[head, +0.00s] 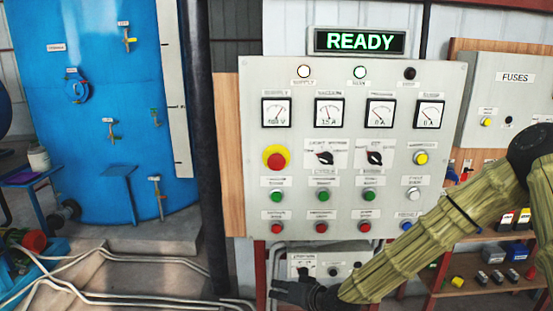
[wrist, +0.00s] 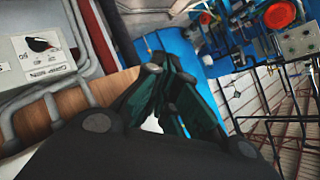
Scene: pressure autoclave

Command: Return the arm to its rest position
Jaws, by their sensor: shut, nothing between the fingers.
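My arm, in a ribbed olive sleeve, reaches in from the right edge of the head view, across the lower right of the control panel (head: 340,221). My gripper (head: 279,291) is at its end, low in front of the panel's lower part, pointing left. In the wrist view my gripper (wrist: 163,72) shows dark fingers drawn together, with nothing held. The panel carries dials, a red stop button on yellow (head: 277,157), selector switches and rows of green and red buttons. A sign above it (head: 360,41) reads READY in green.
A big blue tank (head: 110,110) with valves stands at the left. A fuse box (head: 510,100) hangs at the right, above wooden shelves (head: 475,284) with small items. Pale pipes (head: 130,258) run along the floor at lower left. A small grey box (head: 350,262) sits below the panel.

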